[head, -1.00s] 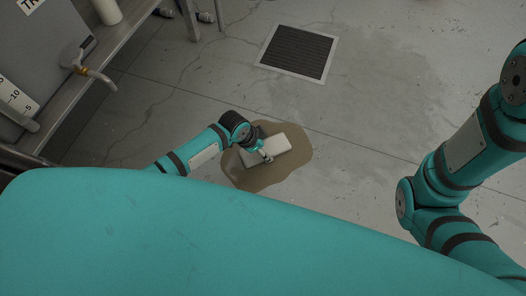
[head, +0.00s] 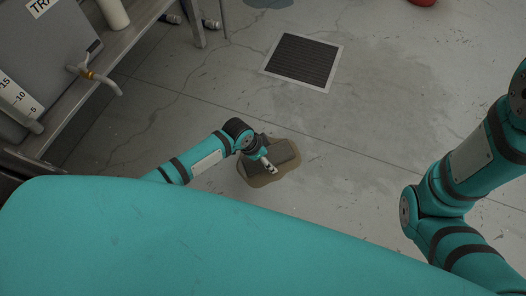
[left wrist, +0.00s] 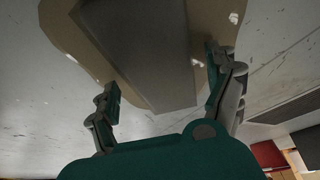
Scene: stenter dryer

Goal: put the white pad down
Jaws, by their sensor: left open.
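The pad (head: 286,151) lies on the floor over a brown puddle (head: 262,182). It looks grey-brown now, not white. In the left wrist view the pad (left wrist: 150,55) fills the middle, with the brown puddle (left wrist: 222,25) showing around it. My left gripper (head: 270,169) is over the pad's near side. In the wrist view its two fingers (left wrist: 163,75) are spread apart, one on either side of the pad, with a visible gap at the left finger. My right gripper is out of view; only the right arm shows.
A floor drain grate (head: 303,61) lies beyond the pad. A metal bench (head: 130,35) with a tap (head: 95,76) and a white cylinder (head: 114,14) stands at left. A red object (head: 422,2) is at the top edge. The floor around the puddle is clear.

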